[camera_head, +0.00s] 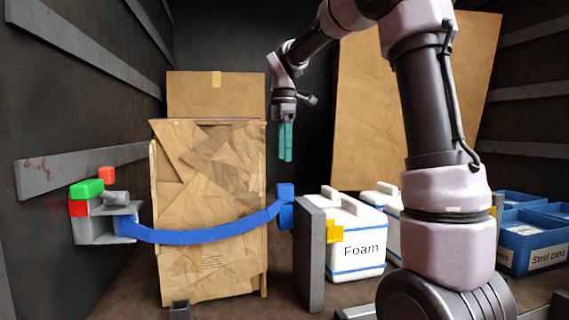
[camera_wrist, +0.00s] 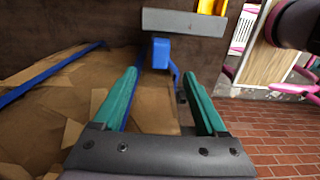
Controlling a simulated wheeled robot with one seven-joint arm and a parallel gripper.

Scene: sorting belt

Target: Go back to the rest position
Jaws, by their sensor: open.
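My gripper (camera_head: 286,158) hangs pointing down at the end of my raised arm, in the upper middle of the head view. It is just right of the wrapped brown cardboard carton (camera_head: 205,190) and above the blue strap end block (camera_head: 286,200). In the wrist view my gripper (camera_wrist: 162,76) has its two green fingers spread wide with nothing between them. The blue block (camera_wrist: 160,54) shows beyond the fingertips, apart from them. No marker for the rest position shows.
A blue strap (camera_head: 205,236) crosses the carton from a grey wall bracket (camera_head: 95,228) with green and red parts to a grey post (camera_head: 311,255). A white Foam container (camera_head: 345,225) stands right of the post. Blue bins (camera_head: 530,238) stand at far right.

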